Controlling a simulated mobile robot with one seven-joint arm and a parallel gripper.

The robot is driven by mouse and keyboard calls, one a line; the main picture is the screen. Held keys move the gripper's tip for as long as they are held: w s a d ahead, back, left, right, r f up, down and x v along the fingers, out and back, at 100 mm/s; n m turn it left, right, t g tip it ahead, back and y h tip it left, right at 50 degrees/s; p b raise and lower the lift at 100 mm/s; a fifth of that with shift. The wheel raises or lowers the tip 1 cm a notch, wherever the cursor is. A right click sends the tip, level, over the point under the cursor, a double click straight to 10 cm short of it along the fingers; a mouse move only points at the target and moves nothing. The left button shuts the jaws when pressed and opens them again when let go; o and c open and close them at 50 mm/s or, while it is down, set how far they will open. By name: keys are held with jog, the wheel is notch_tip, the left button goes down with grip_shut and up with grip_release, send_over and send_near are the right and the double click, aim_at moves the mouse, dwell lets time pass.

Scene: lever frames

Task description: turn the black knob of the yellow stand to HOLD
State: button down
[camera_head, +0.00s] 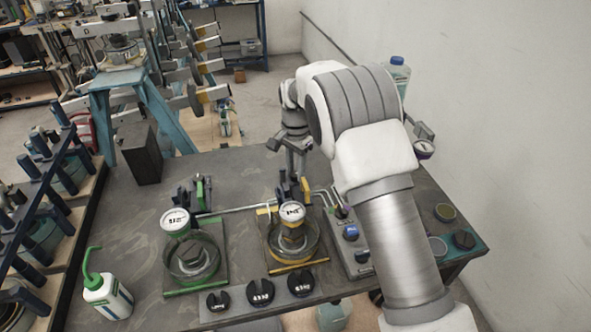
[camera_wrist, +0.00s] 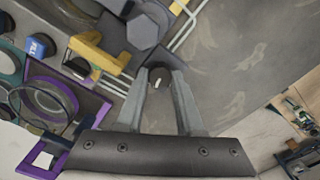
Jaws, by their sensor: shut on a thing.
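The yellow stand (camera_head: 292,263) is on the dark table in the head view, with a round white dial (camera_head: 292,212) above its glass bowl. Its upright yellow lever (camera_head: 305,188) stands behind the dial; a yellow lever also shows in the wrist view (camera_wrist: 94,48). My gripper (camera_head: 294,168) reaches down behind the stand. In the wrist view my gripper (camera_wrist: 160,78) is shut on a small black knob (camera_wrist: 158,75) with a white pointer mark. The fingers are on both sides of the knob. I cannot read any HOLD mark, and the head view hides the knob's setting.
A green stand (camera_head: 222,262) with its own dial is to the left. Black weights (camera_head: 260,291) line the front edge. A panel with a blue knob (camera_head: 351,232) is close to my arm. A purple-framed stand (camera_wrist: 102,105) shows in the wrist view.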

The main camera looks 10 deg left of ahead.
aim_at(296, 173)
jog(key=shift+w+r, duration=0.1)
dwell(0.3)
jog(key=c, duration=0.5)
grip_release()
jog(key=shift+c, duration=0.2)
notch_tip(296, 173, up, 17)
jog(key=shift+r, duration=0.2)
